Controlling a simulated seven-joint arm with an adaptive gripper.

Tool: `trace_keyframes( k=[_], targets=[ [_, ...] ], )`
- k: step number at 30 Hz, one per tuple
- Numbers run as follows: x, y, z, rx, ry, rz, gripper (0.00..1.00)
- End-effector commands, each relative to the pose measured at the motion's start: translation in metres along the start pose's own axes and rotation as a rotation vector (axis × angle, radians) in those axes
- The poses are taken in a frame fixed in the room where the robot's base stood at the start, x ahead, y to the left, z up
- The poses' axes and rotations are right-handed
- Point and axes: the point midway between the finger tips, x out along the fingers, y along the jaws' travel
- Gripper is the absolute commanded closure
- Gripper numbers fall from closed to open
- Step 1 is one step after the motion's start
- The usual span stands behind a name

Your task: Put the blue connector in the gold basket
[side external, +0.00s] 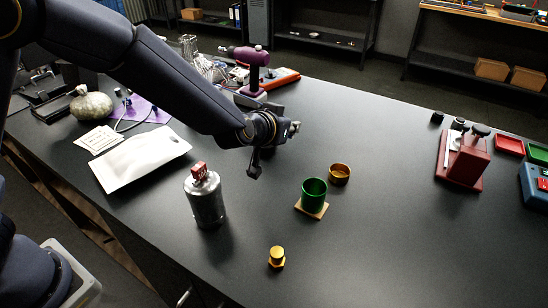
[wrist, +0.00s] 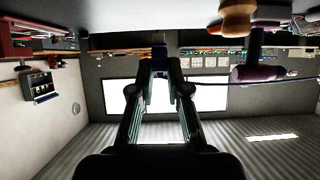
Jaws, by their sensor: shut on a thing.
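The gold basket (side external: 340,175) is a small round open cup on the dark table, just behind and right of the green cup (side external: 314,195). My gripper (side external: 254,172) is above the table, left of the gold basket and apart from it. In the wrist view, my gripper (wrist: 160,65) has its fingers closed together at the tips around a small blue piece, which looks like the blue connector (wrist: 159,52). I cannot make out the blue connector in the side view.
A metal bottle (side external: 206,203) with a red top stands left of the green cup. A gold hexagonal piece (side external: 277,258) is at the front. A purple device (side external: 251,62) stands behind my arm, and a red block (side external: 465,160) is at right.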

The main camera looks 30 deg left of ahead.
Motion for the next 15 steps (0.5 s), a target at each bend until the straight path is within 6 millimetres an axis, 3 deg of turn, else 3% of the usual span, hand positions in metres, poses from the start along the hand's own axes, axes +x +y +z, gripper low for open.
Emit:
trace_keyframes(
  k=[9,15],
  targets=[
    [-0.007,0.087,-0.018,0.148,0.001,0.267,1.00],
    [-0.011,0.125,-0.020,0.241,0.000,0.442,1.00]
  ],
)
